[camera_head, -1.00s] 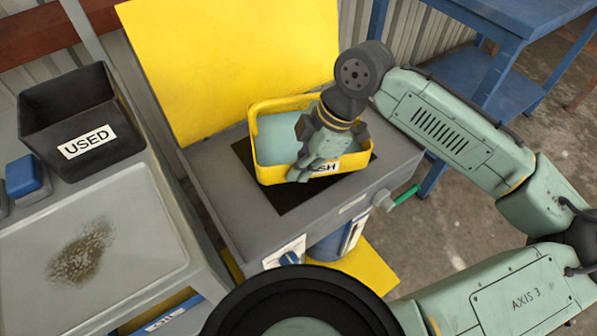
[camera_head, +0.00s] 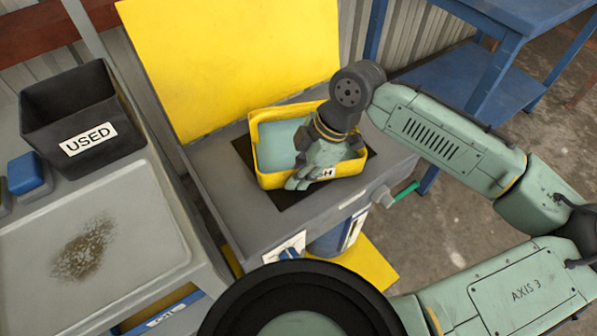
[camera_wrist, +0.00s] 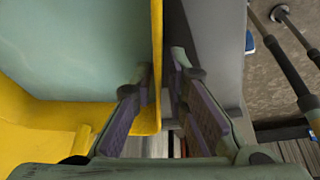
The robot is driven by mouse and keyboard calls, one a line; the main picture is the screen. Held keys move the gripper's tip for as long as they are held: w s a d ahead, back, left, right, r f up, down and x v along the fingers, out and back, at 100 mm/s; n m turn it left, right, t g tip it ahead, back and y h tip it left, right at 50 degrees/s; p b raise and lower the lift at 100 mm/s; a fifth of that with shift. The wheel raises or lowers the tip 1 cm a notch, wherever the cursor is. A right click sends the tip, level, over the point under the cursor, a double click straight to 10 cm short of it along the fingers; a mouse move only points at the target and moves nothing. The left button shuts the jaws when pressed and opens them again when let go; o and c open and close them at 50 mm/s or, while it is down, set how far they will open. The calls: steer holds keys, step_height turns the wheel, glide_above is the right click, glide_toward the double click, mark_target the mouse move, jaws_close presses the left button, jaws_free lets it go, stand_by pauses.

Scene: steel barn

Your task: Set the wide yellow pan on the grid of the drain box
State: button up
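The wide yellow pan (camera_head: 258,150), with a pale blue-green inside and a partly hidden label on its front, appears to sit on the dark grid (camera_head: 285,200) of the grey drain box (camera_head: 215,178). The grid shows past the pan on the left and front. My gripper (camera_head: 298,180) is at the pan's front wall, pointing down. In the wrist view, the pan's yellow wall (camera_wrist: 157,100) stands between my fingers (camera_wrist: 162,75), one inside the pan and one outside. A gap shows between the wall and the outer finger, so the gripper looks open around it.
A yellow panel (camera_head: 230,60) stands behind the drain box. A green-handled tap (camera_head: 405,194) sticks out at its right. On the left are a black USED bin (camera_head: 75,115), a blue block (camera_head: 27,173) and a stained grey tray (camera_head: 140,230). A blue table (camera_head: 500,45) stands behind right.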

steer(key=shift+o, duration=0.8)
steer(key=shift+r, duration=0.25)
steer(key=v, duration=1.1)
steer(key=shift+d+r+b, duration=0.25)
steer(key=shift+r+b, duration=0.1)
steer(key=shift+w+a, duration=0.1)
